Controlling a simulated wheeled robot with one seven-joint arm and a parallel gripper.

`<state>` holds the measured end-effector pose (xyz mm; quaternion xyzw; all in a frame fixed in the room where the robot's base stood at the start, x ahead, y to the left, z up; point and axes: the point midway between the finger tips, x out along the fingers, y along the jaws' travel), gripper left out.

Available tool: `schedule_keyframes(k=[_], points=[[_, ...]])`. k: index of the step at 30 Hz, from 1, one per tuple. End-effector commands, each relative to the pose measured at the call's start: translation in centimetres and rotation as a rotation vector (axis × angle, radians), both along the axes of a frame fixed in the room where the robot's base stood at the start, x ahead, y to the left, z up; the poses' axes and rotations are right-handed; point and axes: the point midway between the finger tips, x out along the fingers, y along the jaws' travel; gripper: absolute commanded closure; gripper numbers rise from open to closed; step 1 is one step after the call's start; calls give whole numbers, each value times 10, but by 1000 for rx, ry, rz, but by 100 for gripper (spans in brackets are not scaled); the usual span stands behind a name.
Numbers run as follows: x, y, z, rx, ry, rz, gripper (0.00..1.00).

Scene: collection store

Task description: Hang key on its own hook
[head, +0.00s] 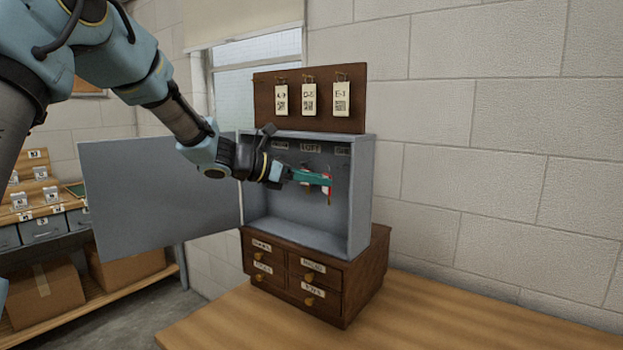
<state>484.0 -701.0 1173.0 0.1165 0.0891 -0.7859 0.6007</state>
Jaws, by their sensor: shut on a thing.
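A grey key cabinet (360,205) stands open, its door (150,200) swung out to the left. Labels run along the top of its back wall; the middle one (310,147) seems to read LOFT, and the others are too small to read surely. My gripper (322,178) reaches into the cabinet's opening from the left, below the labels. Its teal fingers are shut on a small item with red and pale parts (329,190), apparently the key with its tag. The fingers hide much of it. I cannot tell whether it touches a hook.
The cabinet sits on a brown wooden drawer unit (345,290) on a wooden table (430,310). A brown board (345,75) with three hanging tags rises above it. The table is clear to the right. Shelves with boxes (45,290) stand at the left.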

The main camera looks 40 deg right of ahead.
Motion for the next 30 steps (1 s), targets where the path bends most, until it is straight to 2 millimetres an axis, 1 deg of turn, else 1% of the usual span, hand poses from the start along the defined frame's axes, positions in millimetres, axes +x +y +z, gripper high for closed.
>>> schedule_keyframes(k=[30], points=[[15,-56,-3,0,-1,0,100]])
